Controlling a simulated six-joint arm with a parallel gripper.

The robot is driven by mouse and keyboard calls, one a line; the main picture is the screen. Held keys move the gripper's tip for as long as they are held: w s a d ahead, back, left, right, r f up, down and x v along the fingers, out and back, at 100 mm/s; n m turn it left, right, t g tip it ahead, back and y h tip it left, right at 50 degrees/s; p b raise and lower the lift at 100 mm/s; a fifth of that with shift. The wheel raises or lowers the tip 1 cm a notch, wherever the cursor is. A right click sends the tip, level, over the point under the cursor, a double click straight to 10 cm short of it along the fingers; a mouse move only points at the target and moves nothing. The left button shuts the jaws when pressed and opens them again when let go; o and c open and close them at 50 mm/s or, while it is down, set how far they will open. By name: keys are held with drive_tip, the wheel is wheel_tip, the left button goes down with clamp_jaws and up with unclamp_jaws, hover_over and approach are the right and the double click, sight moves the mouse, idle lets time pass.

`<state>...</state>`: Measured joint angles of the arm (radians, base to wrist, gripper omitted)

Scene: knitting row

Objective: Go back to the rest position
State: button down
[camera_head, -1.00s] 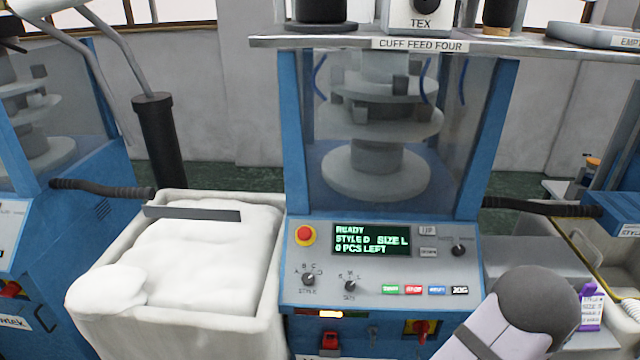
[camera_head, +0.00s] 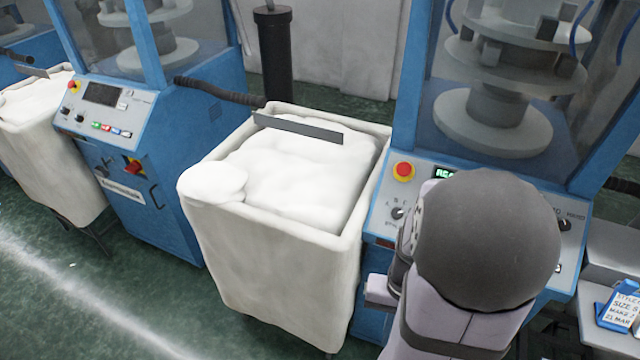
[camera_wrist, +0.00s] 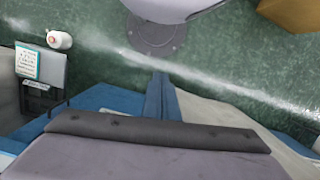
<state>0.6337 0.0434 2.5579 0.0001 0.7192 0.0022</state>
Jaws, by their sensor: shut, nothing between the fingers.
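My gripper (camera_wrist: 158,131) shows at the bottom of the wrist view as a wide dark grey bar across a pale lilac body. It is shut and empty, and it touches nothing that I can see. In the head view my arm's lilac links and dark grey joint stand at the lower right, in front of the near blue knitting machine (camera_head: 403,172). They hide most of its control panel, and the gripper cannot be made out there. The wrist view looks down on the green floor (camera_wrist: 225,75).
A bin (camera_head: 270,270) heaped with white knitted pieces (camera_head: 300,170) stands left of the near machine. A second blue machine (camera_head: 150,190) and another bin (camera_head: 50,150) stand further left. A blue-framed card (camera_head: 620,305) lies at right. Green floor (camera_head: 60,310) is open at lower left.

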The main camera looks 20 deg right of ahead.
drive_tip(key=w+a+r+n, duration=0.2)
drive_tip(key=w+a+n, duration=0.1)
drive_tip(key=a, duration=0.2)
drive_tip(key=w+a+r+n+t+h, duration=0.1)
drive_tip(key=w+a+n, duration=0.2)
drive_tip(key=a, duration=0.3)
drive_tip(key=shift+w+r+n+t, duration=0.3)
drive_tip(key=shift+w+r+n, duration=0.05)
drive_tip(key=shift+n, duration=0.25)
drive_tip(key=shift+a, duration=0.1)
